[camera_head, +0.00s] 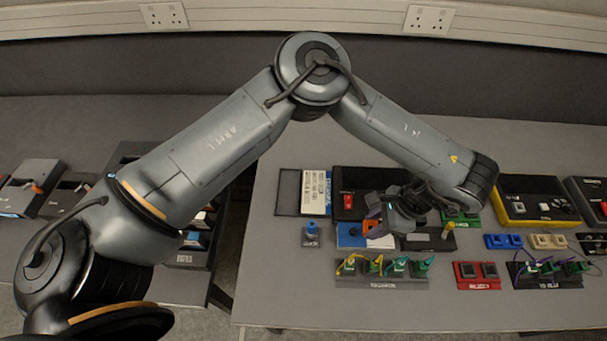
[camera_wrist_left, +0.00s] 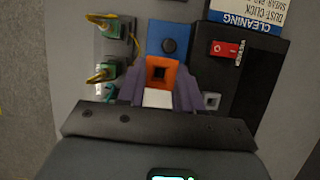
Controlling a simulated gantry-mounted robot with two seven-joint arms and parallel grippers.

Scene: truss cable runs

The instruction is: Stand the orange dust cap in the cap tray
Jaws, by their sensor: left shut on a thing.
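My left gripper (camera_head: 383,222) hangs over the middle of the bench. It is shut on the orange dust cap (camera_wrist_left: 159,73), which sits between its two purple fingers in the left wrist view. The cap shows a dark square opening, and a pale block touches its lower edge there. In the head view the cap (camera_head: 374,229) is partly hidden by the gripper. My right gripper is not in view.
A blue pad (camera_head: 349,238) with a dark knob lies left of the cap. A black box with a red switch (camera_head: 348,201) stands behind. A row of cabled green connectors (camera_head: 380,268) lies in front, and a red block (camera_head: 477,275) front right. Bare bench (camera_head: 300,300) is at front left.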

